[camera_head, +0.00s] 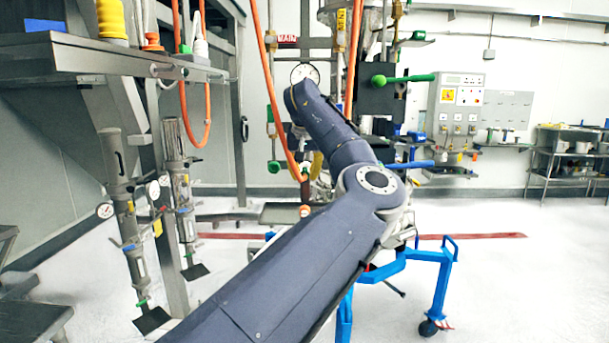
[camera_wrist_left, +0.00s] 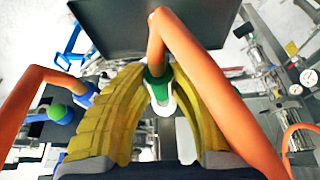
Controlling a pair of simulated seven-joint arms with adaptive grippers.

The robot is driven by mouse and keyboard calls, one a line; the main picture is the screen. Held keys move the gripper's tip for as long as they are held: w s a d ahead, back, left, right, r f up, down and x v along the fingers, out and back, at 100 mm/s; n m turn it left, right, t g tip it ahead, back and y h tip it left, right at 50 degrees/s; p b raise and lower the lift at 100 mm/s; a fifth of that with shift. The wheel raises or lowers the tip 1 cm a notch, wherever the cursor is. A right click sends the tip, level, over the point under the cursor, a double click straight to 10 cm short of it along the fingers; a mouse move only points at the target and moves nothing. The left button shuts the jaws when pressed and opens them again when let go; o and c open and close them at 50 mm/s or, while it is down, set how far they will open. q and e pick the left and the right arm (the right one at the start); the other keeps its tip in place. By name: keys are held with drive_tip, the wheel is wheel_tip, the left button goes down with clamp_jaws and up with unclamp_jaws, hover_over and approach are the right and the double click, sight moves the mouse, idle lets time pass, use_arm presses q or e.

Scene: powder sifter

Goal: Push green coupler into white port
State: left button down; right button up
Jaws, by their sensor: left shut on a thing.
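My left gripper (camera_wrist_left: 157,78) shows in the left wrist view as two yellow ribbed fingers curving in from both sides. It is shut on the green coupler (camera_wrist_left: 157,88), which sits between the fingertips at the end of an orange hose. A white ring-like piece (camera_wrist_left: 165,107) shows right against the coupler's lower end; I cannot tell whether it is the white port or how far the coupler is in. In the head view my left arm crosses the middle; only a bit of yellow finger (camera_head: 317,165) shows beside it, and the coupler is hidden. My right gripper is in neither view.
Orange hoses (camera_head: 268,85) hang close to my left forearm, and one (camera_wrist_left: 200,75) loops across the left wrist view. A dark panel (camera_wrist_left: 150,28) lies beyond the fingers. A metal shelf (camera_head: 130,64) stands at left, a blue wheeled frame (camera_head: 443,285) at right.

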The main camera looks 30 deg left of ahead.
use_arm(q)
drive_tip(key=shift+w+a, duration=0.5)
drive_tip(key=shift+w, duration=0.3)
drive_tip(key=shift+w+a, duration=0.15)
drive_tip(key=shift+w, duration=0.05)
idle(0.5)
drive_tip(key=c, duration=1.1)
unclamp_jaws()
drive_tip(key=shift+r, duration=0.1)
